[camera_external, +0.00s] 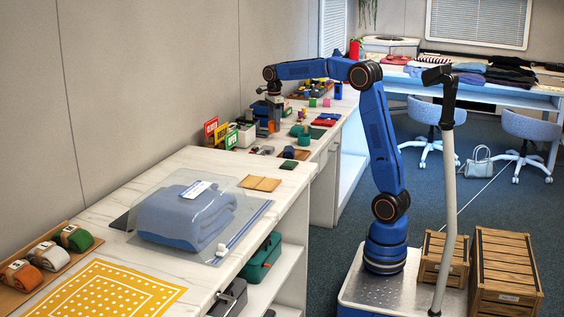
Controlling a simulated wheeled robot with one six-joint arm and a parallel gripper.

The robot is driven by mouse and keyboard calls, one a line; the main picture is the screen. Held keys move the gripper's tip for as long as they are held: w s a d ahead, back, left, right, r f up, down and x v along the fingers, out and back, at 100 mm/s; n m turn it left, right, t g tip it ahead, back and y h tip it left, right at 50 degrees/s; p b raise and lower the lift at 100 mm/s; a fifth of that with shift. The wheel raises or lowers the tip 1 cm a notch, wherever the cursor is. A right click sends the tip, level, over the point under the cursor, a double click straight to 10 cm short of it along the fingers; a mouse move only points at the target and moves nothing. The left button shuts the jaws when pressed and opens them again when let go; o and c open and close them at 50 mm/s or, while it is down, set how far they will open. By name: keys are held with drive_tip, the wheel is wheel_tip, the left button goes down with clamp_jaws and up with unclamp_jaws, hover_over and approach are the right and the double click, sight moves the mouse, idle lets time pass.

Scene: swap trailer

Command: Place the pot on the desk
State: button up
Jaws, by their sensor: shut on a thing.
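My gripper (275,115) points down over the far part of the marble-topped counter (185,167), beside the wall. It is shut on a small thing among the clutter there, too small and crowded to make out. I cannot tell whether this is the pot, or whether it touches the counter. A red pot-like thing (355,49) with some green above it stands far back, near the window corner. The desk (480,92) along the back wall has a pale top.
A blue folded blanket (185,212) in clear wrap lies on the near counter. Colored signs (220,134) and many small items crowd around my gripper. Folded clothes (485,72) cover much of the back desk. Blue chairs (533,127) and wooden crates (507,265) stand on the floor.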

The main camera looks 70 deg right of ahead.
drive_tip(key=shift+f, duration=1.9)
drive_tip(key=o, duration=1)
drive_tip(key=shift+f, duration=0.1)
drive_tip(key=shift+o, duration=0.2)
